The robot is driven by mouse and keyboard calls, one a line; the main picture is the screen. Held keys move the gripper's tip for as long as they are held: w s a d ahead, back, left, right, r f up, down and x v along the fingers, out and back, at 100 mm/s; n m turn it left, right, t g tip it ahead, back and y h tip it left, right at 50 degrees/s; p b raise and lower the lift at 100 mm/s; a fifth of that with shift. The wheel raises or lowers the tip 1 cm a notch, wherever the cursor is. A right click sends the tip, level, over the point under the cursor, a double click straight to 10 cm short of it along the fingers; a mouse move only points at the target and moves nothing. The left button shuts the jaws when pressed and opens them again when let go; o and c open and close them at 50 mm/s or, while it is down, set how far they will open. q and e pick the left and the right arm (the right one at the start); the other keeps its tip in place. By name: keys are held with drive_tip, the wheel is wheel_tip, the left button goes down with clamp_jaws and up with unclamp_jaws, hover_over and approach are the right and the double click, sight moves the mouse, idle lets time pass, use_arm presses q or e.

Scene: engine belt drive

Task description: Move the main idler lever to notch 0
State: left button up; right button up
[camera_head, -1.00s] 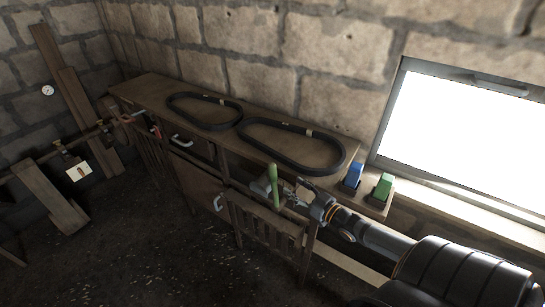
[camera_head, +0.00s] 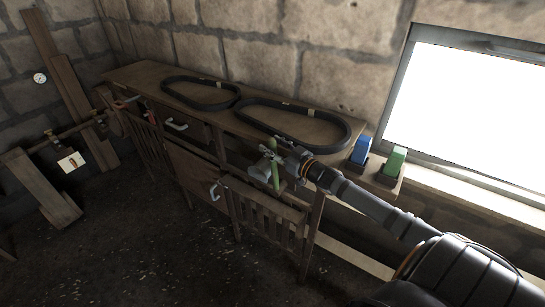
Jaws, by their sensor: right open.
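A lever with a green handle (camera_head: 275,176) stands roughly upright at the front of the wooden bench, on a small grey mount (camera_head: 262,174). I cannot tell which notch it is in. My right gripper (camera_head: 270,151) is open at the upper part of this handle. Its fingers partly overlap the handle, and I cannot tell whether they touch it. My left gripper is not in view.
Two black belts, one on the left (camera_head: 200,105) and a larger one on the right (camera_head: 292,133), lie on the bench top. A blue block (camera_head: 361,150) and a green block (camera_head: 395,160) stand at the bench's right end. A slatted wooden gate (camera_head: 262,208) hangs below the lever.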

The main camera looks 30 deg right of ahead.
drive_tip(key=shift+w+a, duration=0.1)
drive_tip(key=shift+w, duration=0.1)
clamp_jaws()
idle(0.3)
